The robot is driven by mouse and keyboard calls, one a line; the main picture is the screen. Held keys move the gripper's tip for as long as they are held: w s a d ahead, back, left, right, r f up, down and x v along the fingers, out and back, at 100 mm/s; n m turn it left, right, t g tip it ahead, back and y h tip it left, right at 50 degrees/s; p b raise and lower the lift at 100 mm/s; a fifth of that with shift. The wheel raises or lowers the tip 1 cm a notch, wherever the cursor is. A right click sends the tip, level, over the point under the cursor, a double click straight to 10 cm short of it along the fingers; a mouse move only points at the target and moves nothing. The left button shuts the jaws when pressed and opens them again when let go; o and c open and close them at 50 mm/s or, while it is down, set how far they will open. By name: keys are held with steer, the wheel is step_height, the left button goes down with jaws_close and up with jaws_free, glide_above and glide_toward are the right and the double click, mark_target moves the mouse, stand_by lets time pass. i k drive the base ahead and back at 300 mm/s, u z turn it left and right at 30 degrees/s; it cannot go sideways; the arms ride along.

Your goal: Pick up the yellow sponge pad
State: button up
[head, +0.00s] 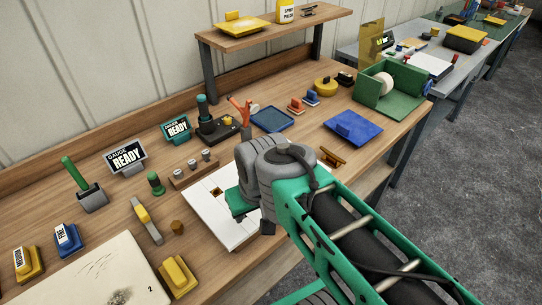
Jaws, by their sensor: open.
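A yellow pad-like block (178,276) lies on the wooden bench at the lower left, against the right edge of a large pale panel. It looks like the yellow sponge pad, though I cannot be sure of its material. Another yellow block with a raised grip (238,22) lies on the raised shelf, and a yellow block with a label (29,266) is at the far left. My gripper (253,223) is open over the white board, to the right of and apart from the near yellow block. My wrist hides part of it.
The white board (208,215) lies under my gripper. A pale panel (105,275) fills the lower left. Blue pads and a green box (393,92) stand right.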

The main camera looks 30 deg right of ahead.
mark_target(176, 274)
steer(key=z, duration=0.05)
steer(key=k, duration=1.05)
steer(key=u, duration=1.45)
steer(key=i, duration=1.1)
steer(key=u, duration=1.1)
